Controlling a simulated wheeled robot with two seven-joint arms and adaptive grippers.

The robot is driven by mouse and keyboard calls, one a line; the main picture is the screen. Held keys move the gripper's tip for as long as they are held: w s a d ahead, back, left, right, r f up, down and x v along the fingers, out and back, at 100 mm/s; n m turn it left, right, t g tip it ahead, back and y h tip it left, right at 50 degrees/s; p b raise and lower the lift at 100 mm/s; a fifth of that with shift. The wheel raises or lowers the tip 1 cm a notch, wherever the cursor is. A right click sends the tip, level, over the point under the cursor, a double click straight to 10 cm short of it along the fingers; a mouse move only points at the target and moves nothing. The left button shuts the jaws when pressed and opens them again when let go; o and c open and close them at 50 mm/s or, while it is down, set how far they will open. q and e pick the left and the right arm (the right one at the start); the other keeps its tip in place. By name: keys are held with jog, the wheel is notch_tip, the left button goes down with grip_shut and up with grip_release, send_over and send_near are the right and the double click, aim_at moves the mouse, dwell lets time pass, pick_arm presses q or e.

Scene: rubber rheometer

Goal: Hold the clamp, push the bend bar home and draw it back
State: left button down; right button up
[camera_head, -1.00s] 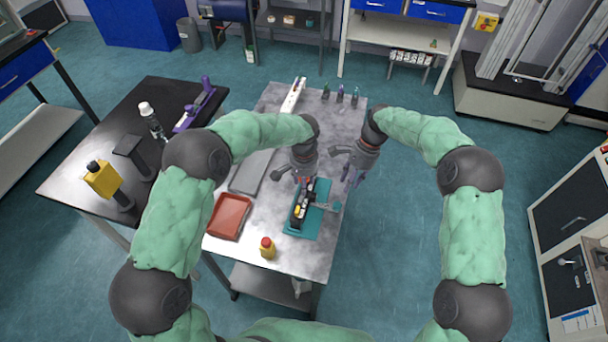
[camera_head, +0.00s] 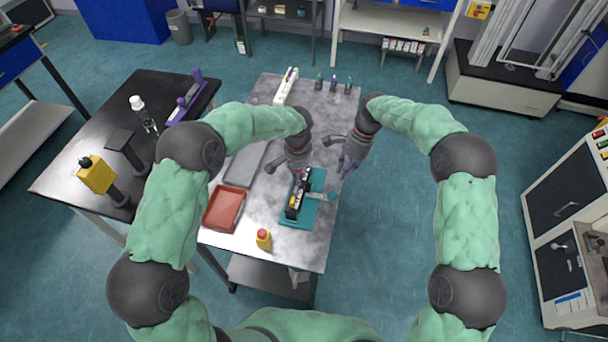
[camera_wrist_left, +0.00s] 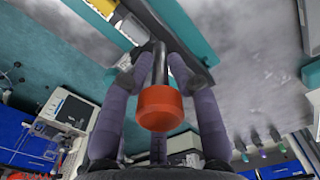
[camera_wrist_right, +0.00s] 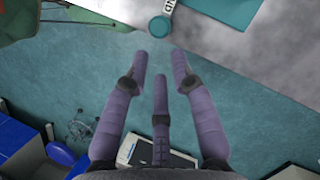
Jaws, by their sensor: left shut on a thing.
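The clamp fixture (camera_head: 296,204) is a black block on a teal base plate (camera_head: 298,222) on the grey table. My left gripper (camera_head: 299,177) is over its far end. In the left wrist view it is shut around a black handle (camera_wrist_left: 160,62) with an orange-red cap (camera_wrist_left: 159,108). The bend bar (camera_head: 315,202) sticks out to the right of the block and ends in a round teal knob (camera_head: 331,196). The knob also shows in the right wrist view (camera_wrist_right: 159,27). My right gripper (camera_head: 344,173) is open and empty, beyond the table's right edge, apart from the knob.
A red tray (camera_head: 224,208), a grey tray (camera_head: 245,163) and a yellow bottle with a red cap (camera_head: 263,239) stand left of and before the fixture. A white rack (camera_head: 286,87) and several small tools (camera_head: 334,84) are at the far end. Floor lies open at the right.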

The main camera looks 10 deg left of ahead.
jog(key=shift+d+f, duration=0.15)
jog(key=shift+d, duration=0.25)
grip_shut()
jog(key=d+f+m+t+y, duration=0.1)
jog(key=d+m+y, duration=0.5)
jog(key=d, duration=0.6)
jog(key=shift+s+f+m+t, duration=0.15)
jog(key=shift+f+m+t, duration=0.15)
jog(key=shift+f+m, duration=0.4)
jog(key=shift+f, duration=0.1)
jog(key=a+r+x, duration=0.2)
jog(key=x, duration=1)
jog(key=shift+a+f, duration=0.25)
jog(key=shift+a, duration=0.05)
jog(key=shift+s, duration=0.2)
